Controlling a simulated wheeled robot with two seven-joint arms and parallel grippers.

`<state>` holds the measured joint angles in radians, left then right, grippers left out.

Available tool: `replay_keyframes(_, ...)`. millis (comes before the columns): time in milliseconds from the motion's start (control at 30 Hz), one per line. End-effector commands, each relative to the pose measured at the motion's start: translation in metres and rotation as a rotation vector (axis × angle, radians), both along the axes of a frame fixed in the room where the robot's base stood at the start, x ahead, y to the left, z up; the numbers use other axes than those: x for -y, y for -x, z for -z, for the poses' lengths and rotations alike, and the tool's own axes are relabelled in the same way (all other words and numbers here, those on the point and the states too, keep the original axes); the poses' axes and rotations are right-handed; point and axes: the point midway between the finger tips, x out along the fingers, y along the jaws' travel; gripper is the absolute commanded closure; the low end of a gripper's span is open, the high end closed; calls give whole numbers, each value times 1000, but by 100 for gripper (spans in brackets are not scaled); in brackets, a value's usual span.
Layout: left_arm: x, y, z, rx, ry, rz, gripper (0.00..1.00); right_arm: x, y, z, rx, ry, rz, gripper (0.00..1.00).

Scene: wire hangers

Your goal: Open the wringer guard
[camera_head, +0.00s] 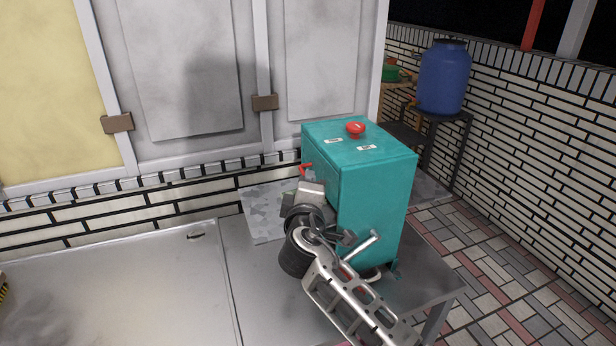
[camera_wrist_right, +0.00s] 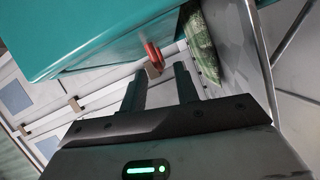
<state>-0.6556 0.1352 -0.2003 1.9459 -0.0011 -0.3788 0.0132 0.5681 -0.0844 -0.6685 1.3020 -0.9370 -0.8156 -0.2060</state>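A teal box-shaped machine (camera_head: 378,205) stands on the metal table, with a red mushroom knob (camera_head: 355,128) and two small white labels on top. A small red handle (camera_head: 306,168) sticks out from its left side. I cannot tell which part is the guard. My right arm reaches in front of the machine and hides its lower left side. In the right wrist view, the right gripper (camera_wrist_right: 160,75) is open, its two fingers apart and nothing held. The red handle (camera_wrist_right: 153,52) shows just beyond the fingertips, beside the teal body (camera_wrist_right: 90,40). My left gripper is not in view.
A green patterned item (camera_wrist_right: 201,45) lies near the fingers in the right wrist view. A blue barrel (camera_head: 443,78) stands on a stand at the back right. A wall with panels runs behind the table.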

Motion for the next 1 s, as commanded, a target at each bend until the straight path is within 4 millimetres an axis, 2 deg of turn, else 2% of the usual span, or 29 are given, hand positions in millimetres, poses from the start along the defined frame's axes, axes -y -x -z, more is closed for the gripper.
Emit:
replay_keyframes(100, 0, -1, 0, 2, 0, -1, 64, 2, -20, 1, 0, 3, 1, 69)
replay_keyframes(300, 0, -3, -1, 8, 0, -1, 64, 2, -37, 4, -1, 0, -1, 69)
replay_keyframes(667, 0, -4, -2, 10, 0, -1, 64, 3, -41, 4, -1, -1, -1, 69)
replay_keyframes(700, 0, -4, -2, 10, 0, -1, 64, 3, -41, 4, -1, -1, -1, 75)
replay_keyframes(800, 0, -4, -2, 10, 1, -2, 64, 3, -41, 4, -1, -1, -1, 100)
replay_keyframes(1000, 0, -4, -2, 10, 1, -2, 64, 3, -41, 4, -2, -3, -1, 100)
